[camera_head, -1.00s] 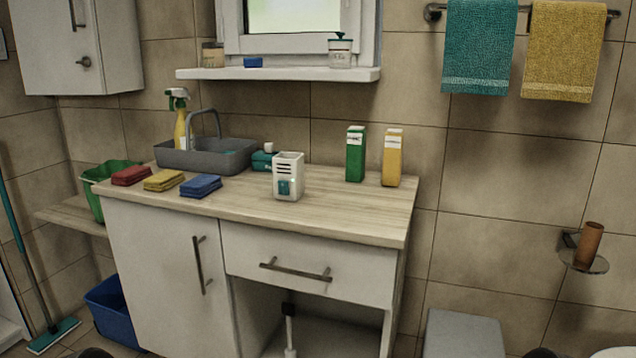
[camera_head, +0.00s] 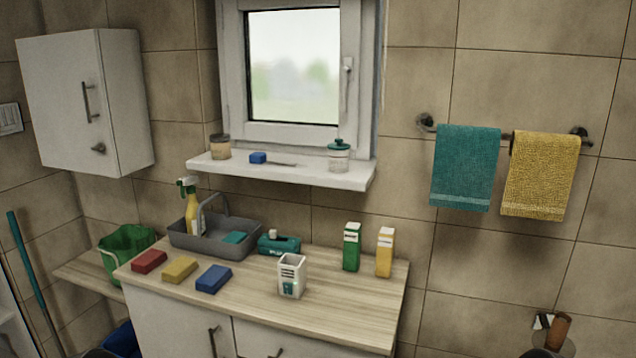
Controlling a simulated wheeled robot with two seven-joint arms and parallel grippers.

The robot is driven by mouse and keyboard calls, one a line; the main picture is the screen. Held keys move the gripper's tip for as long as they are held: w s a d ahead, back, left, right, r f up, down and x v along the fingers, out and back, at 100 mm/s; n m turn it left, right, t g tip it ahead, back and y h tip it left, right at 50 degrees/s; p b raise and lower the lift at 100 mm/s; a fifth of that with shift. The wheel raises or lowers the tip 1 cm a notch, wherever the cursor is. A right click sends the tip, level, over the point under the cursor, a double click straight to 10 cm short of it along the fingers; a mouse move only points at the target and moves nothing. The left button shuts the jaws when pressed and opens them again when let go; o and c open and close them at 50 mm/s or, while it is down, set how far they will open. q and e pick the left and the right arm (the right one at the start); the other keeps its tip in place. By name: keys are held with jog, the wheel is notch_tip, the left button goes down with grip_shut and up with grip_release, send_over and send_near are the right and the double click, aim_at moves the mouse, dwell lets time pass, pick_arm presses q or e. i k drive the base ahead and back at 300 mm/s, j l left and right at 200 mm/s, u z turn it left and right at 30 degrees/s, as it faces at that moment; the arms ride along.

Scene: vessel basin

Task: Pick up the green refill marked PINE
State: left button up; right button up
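A green refill carton (camera_head: 352,247) with a white top and a pale label stands upright at the back right of the wooden counter. Its lettering is too small to read. A yellow carton of similar shape (camera_head: 385,253) stands just to its right, with a narrow gap between them. A white slotted holder (camera_head: 291,276) with a teal mark stands in front and to the left.
The counter (camera_head: 330,318) also bears red (camera_head: 149,261), yellow (camera_head: 180,269) and blue (camera_head: 213,278) sponges, a teal item (camera_head: 279,244) and a grey caddy (camera_head: 190,241) with a spray bottle (camera_head: 192,208). A window shelf (camera_head: 300,175) juts out above. The counter's front right is clear.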

aim_at(352, 232)
jog(key=i+l+z, duration=0.25)
jog(key=z, duration=0.2)
jog(key=i+l+z, duration=0.1)
jog(key=i+z, duration=0.35)
jog(key=k, duration=0.1)
